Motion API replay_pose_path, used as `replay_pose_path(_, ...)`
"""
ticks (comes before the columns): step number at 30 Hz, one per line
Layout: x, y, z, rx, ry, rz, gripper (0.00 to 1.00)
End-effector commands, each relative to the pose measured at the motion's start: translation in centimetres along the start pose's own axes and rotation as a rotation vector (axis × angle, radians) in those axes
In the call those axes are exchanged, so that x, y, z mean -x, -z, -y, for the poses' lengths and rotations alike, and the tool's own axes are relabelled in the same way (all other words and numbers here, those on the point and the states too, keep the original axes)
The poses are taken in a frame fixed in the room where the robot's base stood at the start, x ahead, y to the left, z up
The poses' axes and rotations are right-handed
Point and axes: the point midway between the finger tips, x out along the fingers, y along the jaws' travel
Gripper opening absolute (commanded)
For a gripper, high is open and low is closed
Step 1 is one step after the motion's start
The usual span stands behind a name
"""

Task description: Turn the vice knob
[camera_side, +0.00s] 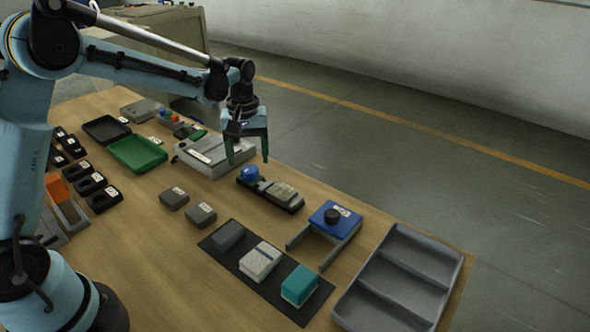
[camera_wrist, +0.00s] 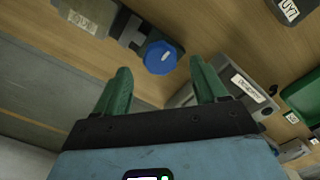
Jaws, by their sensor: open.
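The vice knob (camera_side: 250,173) is blue and round, at the left end of a dark vice (camera_side: 277,195) on the wooden table. In the wrist view the knob (camera_wrist: 161,57) shows a pale mark on its face, and the vice body (camera_wrist: 128,30) runs to its upper left. My gripper (camera_side: 248,162) has green fingers, spread apart with nothing between them. It is above the table close to the knob, apart from it as far as I can see. In the wrist view the knob lies beyond the gap between the fingertips (camera_wrist: 160,75).
A grey labelled box (camera_side: 212,155) stands just left of the vice. A blue block with a black knob (camera_side: 333,215) on a grey stand is to the right. A grey compartment tray (camera_side: 405,275) and a dark mat (camera_side: 225,262) with several blocks lie nearer. Green tray (camera_side: 137,153) at left.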

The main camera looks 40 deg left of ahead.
Motion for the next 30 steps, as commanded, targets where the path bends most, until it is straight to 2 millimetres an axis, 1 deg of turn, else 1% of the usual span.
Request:
replay_pose_path(1, 1.1, 0.0, 0.0, 0.0, 0.0, 0.0, 0.72)
replay_pose_path(6, 4.5, 0.0, 0.0, 0.0, 0.0, 0.0, 0.72)
replay_pose_path(12, 7.5, 0.0, 0.0, 0.0, 0.0, 0.0, 0.72)
replay_pose_path(18, 8.8, 0.0, 0.0, 0.001, 0.0, 0.0, 0.72)
replay_pose_path(30, 9.1, -0.1, 0.0, -0.005, -0.003, -0.003, 0.72)
